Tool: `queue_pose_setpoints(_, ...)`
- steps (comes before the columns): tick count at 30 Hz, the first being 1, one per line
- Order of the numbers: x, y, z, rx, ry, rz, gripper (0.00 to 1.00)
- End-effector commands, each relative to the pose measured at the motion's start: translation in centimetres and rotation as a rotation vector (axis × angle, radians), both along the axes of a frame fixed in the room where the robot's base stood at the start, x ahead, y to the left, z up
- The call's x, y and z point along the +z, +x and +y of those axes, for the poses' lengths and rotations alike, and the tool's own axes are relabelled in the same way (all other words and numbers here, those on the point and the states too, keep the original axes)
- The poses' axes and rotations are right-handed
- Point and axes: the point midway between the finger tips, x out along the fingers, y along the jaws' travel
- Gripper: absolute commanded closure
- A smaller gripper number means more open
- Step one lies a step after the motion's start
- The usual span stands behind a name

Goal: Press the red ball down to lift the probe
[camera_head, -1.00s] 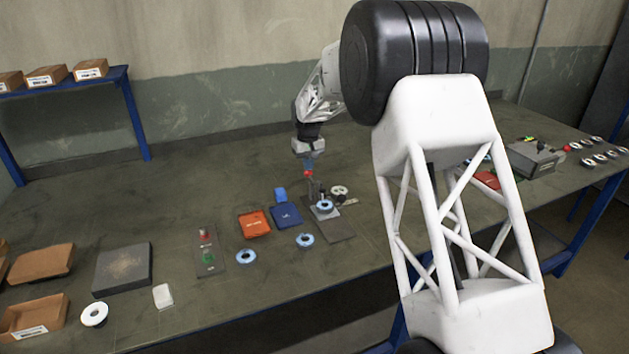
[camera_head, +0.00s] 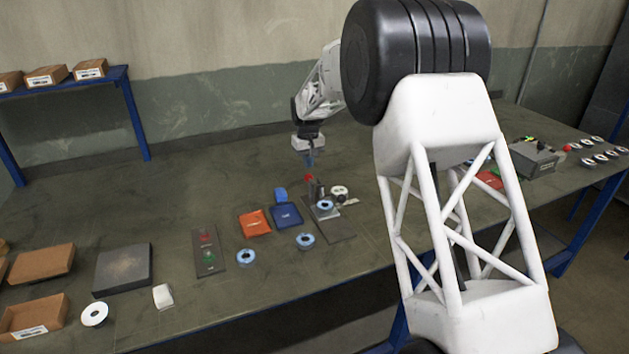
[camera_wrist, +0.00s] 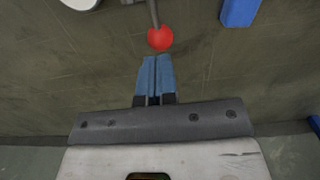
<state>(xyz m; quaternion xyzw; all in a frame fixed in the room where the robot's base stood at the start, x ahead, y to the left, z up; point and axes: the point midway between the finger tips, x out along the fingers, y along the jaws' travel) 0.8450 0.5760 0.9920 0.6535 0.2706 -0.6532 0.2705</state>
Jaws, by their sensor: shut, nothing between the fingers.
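The red ball (camera_head: 309,178) sits on the end of a thin rod at the back of the gauge stand, near the middle of the bench. In the wrist view the ball (camera_wrist: 160,38) shows just beyond my fingertips, slightly right of them. My gripper (camera_head: 309,163) points down above the ball. Its blue fingers (camera_wrist: 152,60) are shut together and empty. A small gap seems to show between the fingertips and the ball. A blue-rimmed disc (camera_head: 325,205) lies on the stand. The probe is too small to make out.
Blue (camera_head: 286,215) and orange (camera_head: 254,223) trays lie left of the stand. Loose discs (camera_head: 305,240) lie in front. A panel with red and green buttons (camera_head: 208,250) is further left. My arm hides part of the bench at right. The bench behind the stand is clear.

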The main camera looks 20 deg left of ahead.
Motion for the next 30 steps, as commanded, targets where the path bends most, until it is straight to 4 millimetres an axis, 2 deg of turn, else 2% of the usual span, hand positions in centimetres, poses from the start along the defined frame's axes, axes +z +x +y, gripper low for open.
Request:
queue_pose_setpoints(21, 6.1, 0.0, 0.0, 0.0, 0.001, -0.001, 1.0)
queue_pose_setpoints(30, 7.0, 0.0, 0.0, 0.0, -0.001, 0.001, 1.0)
